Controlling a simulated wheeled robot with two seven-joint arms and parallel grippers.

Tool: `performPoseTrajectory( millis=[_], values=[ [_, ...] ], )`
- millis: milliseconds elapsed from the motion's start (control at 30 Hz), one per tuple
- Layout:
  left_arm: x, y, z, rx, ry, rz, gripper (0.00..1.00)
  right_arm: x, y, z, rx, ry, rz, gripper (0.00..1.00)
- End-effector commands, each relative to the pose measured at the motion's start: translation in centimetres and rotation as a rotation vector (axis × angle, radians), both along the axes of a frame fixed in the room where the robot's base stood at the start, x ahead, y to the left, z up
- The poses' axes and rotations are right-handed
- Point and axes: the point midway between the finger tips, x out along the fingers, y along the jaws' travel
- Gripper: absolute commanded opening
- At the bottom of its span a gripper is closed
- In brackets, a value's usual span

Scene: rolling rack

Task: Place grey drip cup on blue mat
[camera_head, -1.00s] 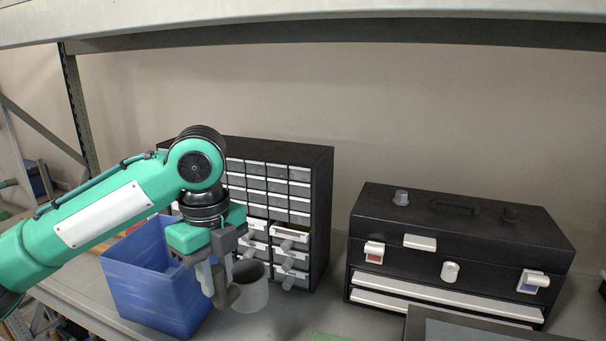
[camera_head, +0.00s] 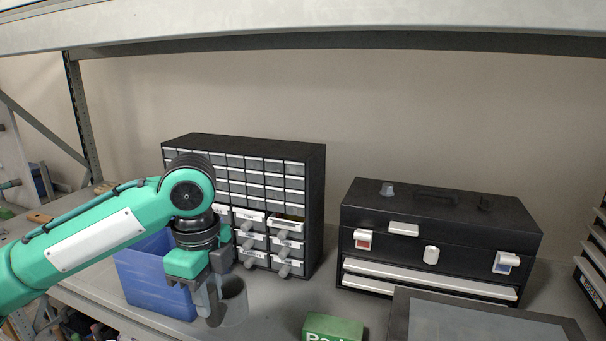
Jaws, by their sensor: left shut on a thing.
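A grey cup (camera_head: 235,304), open at the top and upright, is in front of the small-drawer cabinet. My left gripper (camera_head: 211,311) points down at the cup's left side and is shut on it, with its fingers at the near left wall. The gripper hides part of that wall. I cannot tell whether the cup's base touches the shelf. I see no clearly blue mat; a flat grey-blue panel in a dark frame (camera_head: 400,318) lies at the bottom right, cut off by the picture edge. My right gripper is not in view.
A blue bin (camera_head: 150,290) stands left of the cup, partly behind my arm. The drawer cabinet (camera_head: 316,210) is behind. A green box (camera_head: 333,328) lies right of the cup. A black toolbox (camera_head: 440,215) stands at the back right. Bare shelf (camera_head: 280,310) shows between cup and green box.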

Motion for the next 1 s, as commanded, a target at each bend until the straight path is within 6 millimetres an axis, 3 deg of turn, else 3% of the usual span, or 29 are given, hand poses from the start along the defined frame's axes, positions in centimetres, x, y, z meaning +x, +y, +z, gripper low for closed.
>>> performPoseTrajectory(
  millis=[167,533,1000],
  values=[
    [0.3,0.7,-2.0,0.000,0.004,0.215,0.00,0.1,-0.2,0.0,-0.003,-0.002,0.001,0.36],
    [0.6,2.7,-8.1,0.004,0.011,0.871,0.00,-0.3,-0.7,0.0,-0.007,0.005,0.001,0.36],
    [-0.2,5.4,-15.3,0.016,0.009,1.644,0.00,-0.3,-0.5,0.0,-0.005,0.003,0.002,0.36]
  ],
)
